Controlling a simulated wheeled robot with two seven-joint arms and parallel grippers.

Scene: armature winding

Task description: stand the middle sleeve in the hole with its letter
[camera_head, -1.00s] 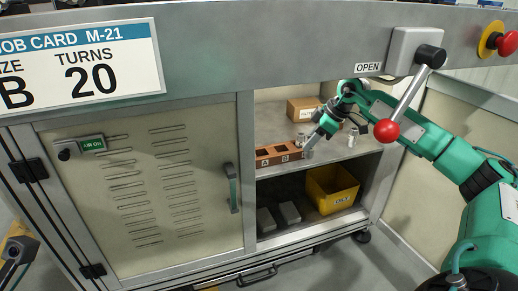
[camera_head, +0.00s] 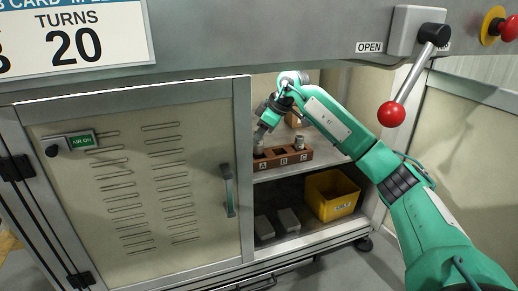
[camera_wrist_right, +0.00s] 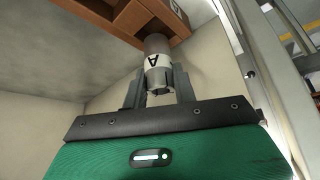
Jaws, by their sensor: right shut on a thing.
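In the head view, my right gripper (camera_head: 261,137) is over the left end of the brown block (camera_head: 304,157) on the shelf. The block has several letters on its front, A, B and C. In the right wrist view, my right gripper (camera_wrist_right: 158,92) is shut on a grey metal sleeve (camera_wrist_right: 158,62) marked A. The sleeve's far end meets the block (camera_wrist_right: 122,22); I cannot tell how deep it sits in the hole. Another sleeve (camera_head: 299,142) stands at the C end. The middle hole (camera_head: 281,152) looks dark and empty. My left gripper is out of view.
A yellow bin (camera_head: 330,195) and grey blocks (camera_head: 289,220) lie on the lower shelf. The closed cabinet door (camera_head: 140,185) borders the opening on the left. A red-knobbed lever (camera_head: 391,114) hangs at the upper right, near my arm. A carton behind is mostly hidden.

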